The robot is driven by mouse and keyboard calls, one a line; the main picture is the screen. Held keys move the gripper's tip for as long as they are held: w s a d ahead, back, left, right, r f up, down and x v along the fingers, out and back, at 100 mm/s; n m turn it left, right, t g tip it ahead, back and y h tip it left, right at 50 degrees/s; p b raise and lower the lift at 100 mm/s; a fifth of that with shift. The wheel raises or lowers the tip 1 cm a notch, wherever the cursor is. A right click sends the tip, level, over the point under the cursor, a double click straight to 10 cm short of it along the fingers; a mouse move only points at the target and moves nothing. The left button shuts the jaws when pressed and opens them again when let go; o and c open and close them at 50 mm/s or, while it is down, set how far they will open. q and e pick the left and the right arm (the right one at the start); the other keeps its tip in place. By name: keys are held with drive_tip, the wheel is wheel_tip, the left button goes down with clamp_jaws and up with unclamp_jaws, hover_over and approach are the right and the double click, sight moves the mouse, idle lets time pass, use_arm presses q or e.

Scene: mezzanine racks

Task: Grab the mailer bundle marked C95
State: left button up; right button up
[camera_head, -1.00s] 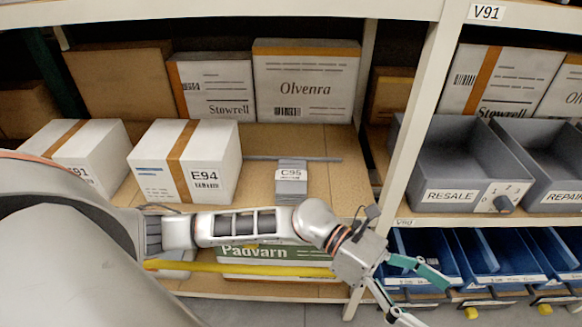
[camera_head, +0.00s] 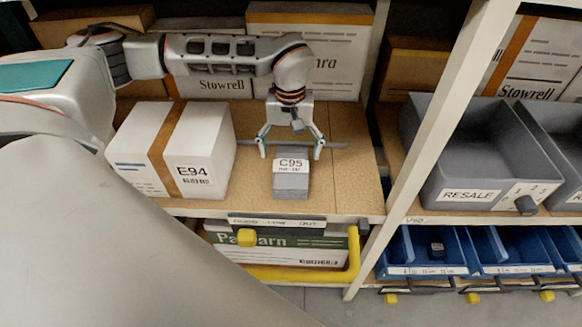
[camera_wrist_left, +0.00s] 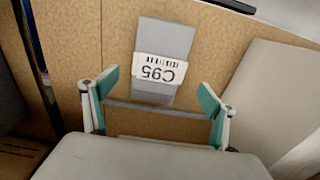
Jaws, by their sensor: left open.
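The grey mailer bundle marked C95 (camera_head: 291,183) lies on the cardboard-coloured shelf near its front edge. My left gripper (camera_head: 291,152) is open above and just behind the bundle, with a finger out to each side. In the left wrist view the bundle (camera_wrist_left: 165,45) lies ahead of the open left gripper (camera_wrist_left: 155,95), roughly centred between the teal fingertips and apart from them. Its C95 label appears upside down there. My right gripper is not in view.
A white box marked E94 (camera_head: 190,150) stands left of the bundle. Larger boxes marked Stowrell (camera_head: 222,87) and Olvenra (camera_head: 335,85) stand behind. A white rack post (camera_head: 432,140) and a grey RESALE bin (camera_head: 470,165) are to the right. A yellow handle (camera_head: 310,274) is below.

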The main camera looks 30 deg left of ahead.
sight(291, 166)
use_arm(q)
drive_tip(key=f, duration=0.6)
drive_tip(key=shift+s+d+f, duration=0.15)
drive_tip(key=shift+d+f, duration=0.05)
drive_tip(key=shift+f, duration=0.05)
drive_tip(key=c, duration=1.2)
